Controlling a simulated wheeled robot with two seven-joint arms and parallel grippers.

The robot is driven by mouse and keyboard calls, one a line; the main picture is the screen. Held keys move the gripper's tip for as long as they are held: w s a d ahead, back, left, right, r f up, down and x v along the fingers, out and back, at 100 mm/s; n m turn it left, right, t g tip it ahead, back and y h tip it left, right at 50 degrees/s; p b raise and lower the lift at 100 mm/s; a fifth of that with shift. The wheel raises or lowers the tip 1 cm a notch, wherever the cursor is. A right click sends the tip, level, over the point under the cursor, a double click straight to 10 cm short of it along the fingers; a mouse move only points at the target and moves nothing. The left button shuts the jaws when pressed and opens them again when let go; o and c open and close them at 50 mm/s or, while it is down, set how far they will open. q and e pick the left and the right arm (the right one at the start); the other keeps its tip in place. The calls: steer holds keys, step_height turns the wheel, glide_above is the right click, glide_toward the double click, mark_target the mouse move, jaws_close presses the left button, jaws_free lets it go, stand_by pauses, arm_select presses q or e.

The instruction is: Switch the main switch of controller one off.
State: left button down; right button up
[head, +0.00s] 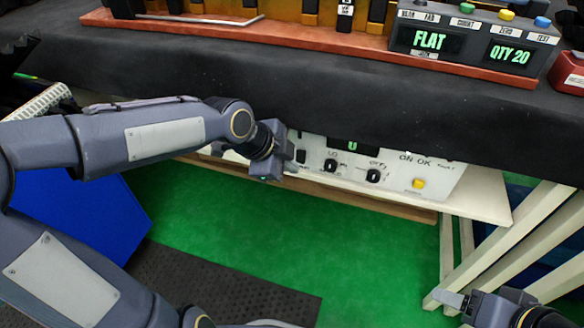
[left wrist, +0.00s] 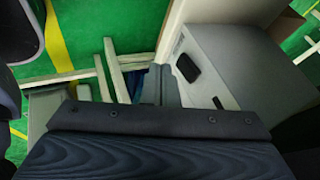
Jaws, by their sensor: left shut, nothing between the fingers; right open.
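A white controller box (head: 395,172) stands on a low shelf under the bench. Its front has two black knobs, a yellow button, a partly covered green display and the text "ON OK". In the left wrist view, a black rocker switch (left wrist: 188,67) sits on the side of the grey-looking box (left wrist: 235,60). I cannot read a controller number or the switch's position. My left gripper (head: 280,155) is shut and empty at the box's left end. Its fingers (left wrist: 160,85) show just left of the rocker, apparently apart from it. My right gripper (head: 455,300) is open and empty, low at the right.
The black-covered bench (head: 330,85) overhangs the box and hides its top. On it stand an orange tray (head: 200,28) and a counter unit (head: 470,42) reading "FLAT" and "QTY 20". Pale shelf legs (head: 500,245) stand near my right gripper. The green floor before the shelf is open.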

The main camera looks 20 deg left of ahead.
arm_select(q)
steer(key=shift+w+f, duration=0.1)
steer(key=shift+w, duration=0.85)
steer(key=shift+w+f+t+b, duration=0.15)
steer(key=shift+t+b, duration=0.25)
steer(key=shift+b, duration=0.15)
steer(key=shift+w+r+p, duration=0.1)
steer(key=shift+r+p, duration=0.85)
steer(key=shift+r, duration=0.05)
steer(key=shift+d, duration=0.1)
